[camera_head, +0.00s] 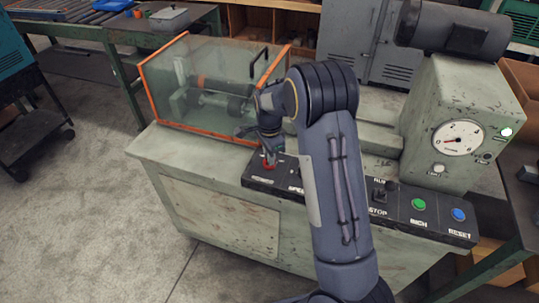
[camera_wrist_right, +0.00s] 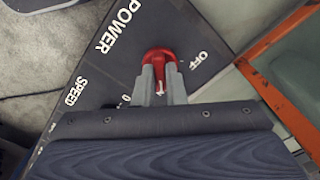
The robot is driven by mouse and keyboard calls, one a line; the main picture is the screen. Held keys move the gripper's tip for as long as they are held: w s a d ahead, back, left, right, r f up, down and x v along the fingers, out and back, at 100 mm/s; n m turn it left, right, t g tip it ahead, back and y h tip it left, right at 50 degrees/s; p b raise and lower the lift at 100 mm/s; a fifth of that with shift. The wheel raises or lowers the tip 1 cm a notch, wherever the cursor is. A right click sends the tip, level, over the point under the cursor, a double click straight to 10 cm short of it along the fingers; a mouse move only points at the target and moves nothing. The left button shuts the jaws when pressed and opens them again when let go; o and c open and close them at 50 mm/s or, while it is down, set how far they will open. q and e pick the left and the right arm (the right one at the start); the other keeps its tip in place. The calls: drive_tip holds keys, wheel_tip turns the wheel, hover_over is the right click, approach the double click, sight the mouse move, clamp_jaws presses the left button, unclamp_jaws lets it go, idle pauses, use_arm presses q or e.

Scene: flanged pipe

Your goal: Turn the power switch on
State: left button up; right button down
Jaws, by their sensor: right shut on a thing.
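The power switch (camera_wrist_right: 160,60) is a red knob on the dark control panel (camera_wrist_right: 190,20), seen in the right wrist view between the labels POWER and OFF. In the head view the red knob (camera_head: 269,164) shows at the panel's left end, partly covered. My right gripper (camera_wrist_right: 161,80) has its two fingers shut on the red knob. In the head view the right gripper (camera_head: 268,150) points down at it. The pale pointer mark near the knob lies between the fingers, and its setting is hard to read. My left gripper is out of view.
A clear guard box with orange edges (camera_head: 205,95) stands just behind the switch. The panel also carries a green button (camera_head: 418,204), a blue button (camera_head: 458,214) and a black RUN/STOP switch (camera_head: 380,193). A gauge (camera_head: 456,138) is on the machine housing at right.

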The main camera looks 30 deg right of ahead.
drive_tip(key=shift+r+m, duration=0.1)
drive_tip(key=shift+m, duration=0.2)
drive_tip(key=c, duration=1.5)
unclamp_jaws()
wheel_tip(320, 180, up, 7)
drive_tip(key=shift+r, duration=0.35)
